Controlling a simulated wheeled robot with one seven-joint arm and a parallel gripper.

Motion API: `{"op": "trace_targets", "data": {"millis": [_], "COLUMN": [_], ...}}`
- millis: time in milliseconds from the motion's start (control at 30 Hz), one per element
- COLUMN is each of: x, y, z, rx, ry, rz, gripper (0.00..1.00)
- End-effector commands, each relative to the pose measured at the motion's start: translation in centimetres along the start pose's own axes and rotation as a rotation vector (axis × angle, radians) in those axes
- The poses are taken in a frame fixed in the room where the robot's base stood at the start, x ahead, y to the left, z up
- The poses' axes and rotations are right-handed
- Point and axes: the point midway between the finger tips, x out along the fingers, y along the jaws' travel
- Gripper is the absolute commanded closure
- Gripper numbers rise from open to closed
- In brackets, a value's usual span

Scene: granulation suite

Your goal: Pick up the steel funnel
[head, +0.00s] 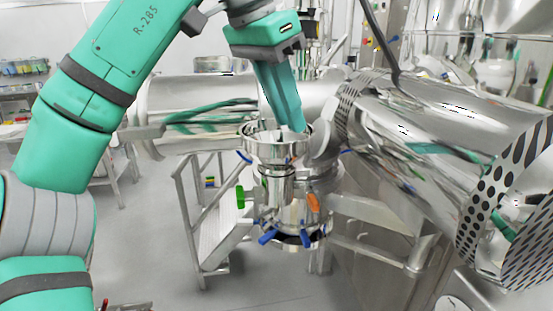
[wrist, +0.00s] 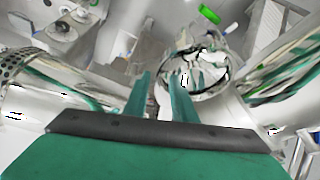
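The steel funnel (head: 262,151) appears as a shiny, wide-rimmed round piece on top of a steel vessel assembly in the middle of the head view. In the wrist view its round mouth (wrist: 208,84) lies right of centre. My gripper (head: 299,128) points down, with its green fingertips at the funnel's mouth in the head view. In the wrist view my gripper (wrist: 161,76) shows two fingers with a gap between them. The right finger overlaps the left part of the mouth; the left finger is outside it. I cannot tell whether either finger touches the rim.
Below the funnel, the steel assembly (head: 283,205) carries blue, green and orange handles. A large shiny cylinder (head: 430,135) with perforated end plates is close on the right. Steps with a railing (head: 205,225) stand left of the assembly. Open floor (head: 145,255) lies at the lower left.

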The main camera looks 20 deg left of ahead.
Motion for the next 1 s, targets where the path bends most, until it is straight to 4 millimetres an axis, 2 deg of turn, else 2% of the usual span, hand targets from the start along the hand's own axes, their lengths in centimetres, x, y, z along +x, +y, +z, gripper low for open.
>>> {"op": "trace_targets", "data": {"millis": [300,600,633,700,733,1000], "x": [4.1,4.7,4.7,4.7,4.7,4.7], "y": [-0.3,-0.3,-0.3,-0.3,-0.3,-0.1], "z": [-0.1,-0.1,-0.1,-0.1,-0.1,-0.3], "rx": [0.000,0.001,0.001,0.001,0.001,0.004], "ry": [-0.002,-0.001,-0.001,-0.001,-0.001,-0.001], "rz": [-0.001,0.000,0.000,0.000,0.000,0.002], "gripper": [0.76,0.76,0.78,0.95,1.00,1.00]}}
